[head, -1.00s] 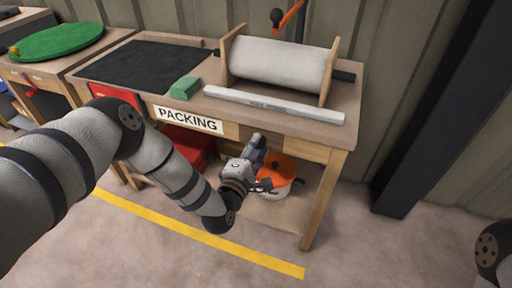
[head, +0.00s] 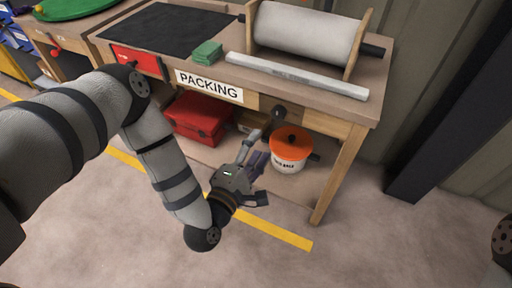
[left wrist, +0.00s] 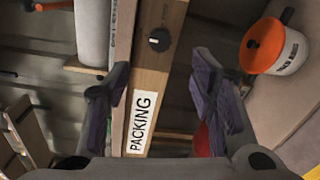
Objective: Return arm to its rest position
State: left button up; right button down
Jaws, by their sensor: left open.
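My left gripper (head: 258,168) is in front of the packing bench (head: 350,150), below its top. Its fingers are spread and nothing is between them. In the left wrist view the open fingers of my left gripper (left wrist: 162,80) frame the bench's front edge, with the PACKING label (left wrist: 141,122) between them. The label also shows in the head view (head: 209,86). My left arm comes in from the left, bent downward at the elbow. My right gripper is not in view; only a piece of my right arm shows at the right edge.
A white pot with an orange lid (head: 290,148) and a red case (head: 198,117) stand on the lower shelf. Floor is clear in front.

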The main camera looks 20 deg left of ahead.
pick_arm(q)
jog(key=shift+s, duration=0.1)
dwell(0.3)
jog(key=s+d+f+m+g+h+p, duration=0.1)
jog(key=s+d+f+m+g+p, duration=0.15)
jog(key=s+m+g, duration=0.55)
jog(key=s+d+f+m+g+h+p, duration=0.1)
jog(key=s+f+m+g+h+p, duration=0.2)
jog(key=s, duration=0.8)
jog(key=s+a+r+m+g+y+p, duration=0.2)
jog(key=s+a+m+g, duration=0.2)
jog(key=s, duration=0.6)
jog(key=s+a+r+m+g+y+p, duration=0.1)
jog(key=s+a+m+g, duration=0.3)
jog(key=s, duration=0.7)
jog(key=shift+s+a+r+m+g+y+p, duration=0.15)
jog(key=shift+a+r+m+g+y+p, duration=0.2)
jog(key=shift+r+y, duration=0.4)
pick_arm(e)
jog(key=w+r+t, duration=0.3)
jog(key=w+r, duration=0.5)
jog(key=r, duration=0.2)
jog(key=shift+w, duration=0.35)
